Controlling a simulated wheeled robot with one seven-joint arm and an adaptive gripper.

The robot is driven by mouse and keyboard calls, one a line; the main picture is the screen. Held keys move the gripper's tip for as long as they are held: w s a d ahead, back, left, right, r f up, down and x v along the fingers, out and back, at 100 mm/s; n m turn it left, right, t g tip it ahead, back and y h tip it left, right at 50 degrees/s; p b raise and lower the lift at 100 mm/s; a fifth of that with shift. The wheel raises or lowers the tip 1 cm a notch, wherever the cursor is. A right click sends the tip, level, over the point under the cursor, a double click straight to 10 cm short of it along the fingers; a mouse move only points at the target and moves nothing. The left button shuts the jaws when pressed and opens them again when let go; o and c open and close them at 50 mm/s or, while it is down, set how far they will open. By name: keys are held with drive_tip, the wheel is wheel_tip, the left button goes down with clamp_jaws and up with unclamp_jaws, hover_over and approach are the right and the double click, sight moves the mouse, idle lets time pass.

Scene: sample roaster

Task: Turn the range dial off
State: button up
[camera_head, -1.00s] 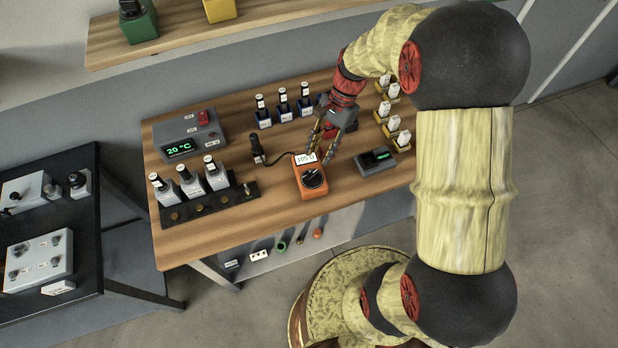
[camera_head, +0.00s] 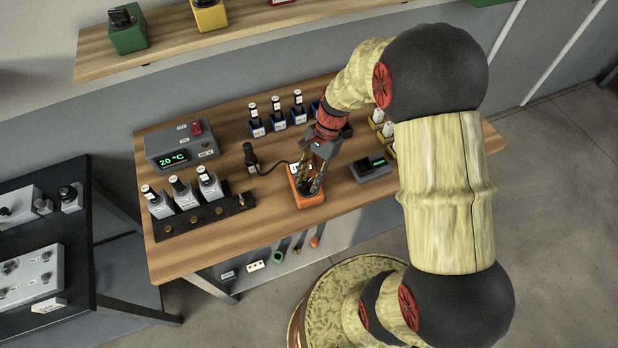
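The orange meter (camera_head: 312,201) lies on the wooden bench, face up. Its range dial is mostly hidden behind my fingers, so its setting cannot be read. Its small white display is also partly covered. My gripper (camera_head: 311,188) points down over the meter's face, with its fingertips at the dial's place. The fingers look spaced apart, but whether they touch or grip the dial cannot be told.
A grey box (camera_head: 187,143) with a red switch reads 20 °C. Several bottles in grey holders (camera_head: 185,195) stand left, others in blue holders (camera_head: 278,122) behind. A small dark device (camera_head: 370,168) sits right of the meter. A black probe (camera_head: 250,157) stands left, its cable running toward the meter.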

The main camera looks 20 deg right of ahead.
drive_tip(key=shift+c, duration=0.9)
clamp_jaws()
drive_tip(key=shift+n, duration=0.3)
drive_tip(key=n+g+p, duration=0.1)
drive_tip(key=n+p, duration=0.1)
drive_tip(key=shift+w+a+r+n+h, duration=0.1)
drive_tip(key=shift+n+h, duration=0.3)
drive_tip(key=n+h+p, duration=0.1)
drive_tip(key=n, duration=0.2)
drive_tip(key=shift+g, duration=0.4)
drive_tip(key=shift+o, duration=0.9)
unclamp_jaws()
